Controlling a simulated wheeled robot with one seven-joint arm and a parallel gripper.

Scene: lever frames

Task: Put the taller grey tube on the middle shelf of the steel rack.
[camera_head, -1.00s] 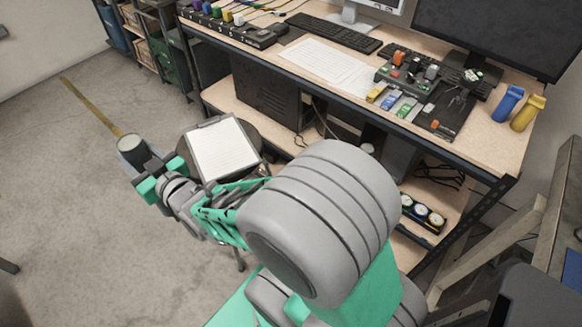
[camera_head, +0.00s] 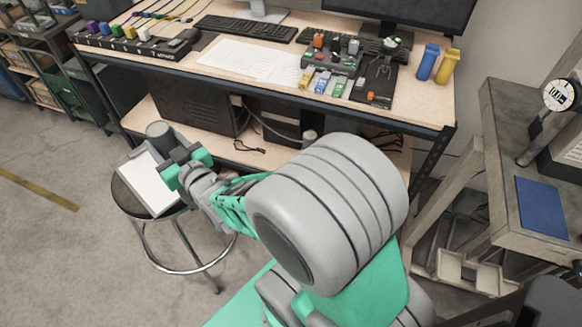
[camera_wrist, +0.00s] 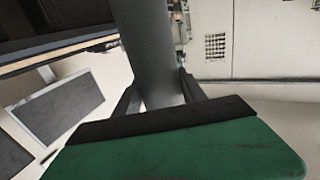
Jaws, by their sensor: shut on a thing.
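My gripper (camera_head: 178,162) is shut on a grey tube (camera_head: 161,141), held roughly upright in the head view, in front of the stool and the bench's left end. The tube also shows in the wrist view (camera_wrist: 150,45), rising between the two dark fingers of my gripper (camera_wrist: 160,92). Its lower part is hidden by the green and black gripper body. No second grey tube shows for comparing height. A dark shelved rack (camera_head: 28,42) stands at the far upper left, only partly in view; I cannot tell whether it is the steel rack.
A round stool (camera_head: 127,203) with a clipboard (camera_head: 150,190) stands close by my gripper. The workbench (camera_head: 255,75) carries a keyboard, papers and controls. A grey table (camera_head: 505,125) with a blue mat (camera_head: 543,207) stands at right. Floor is open at lower left.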

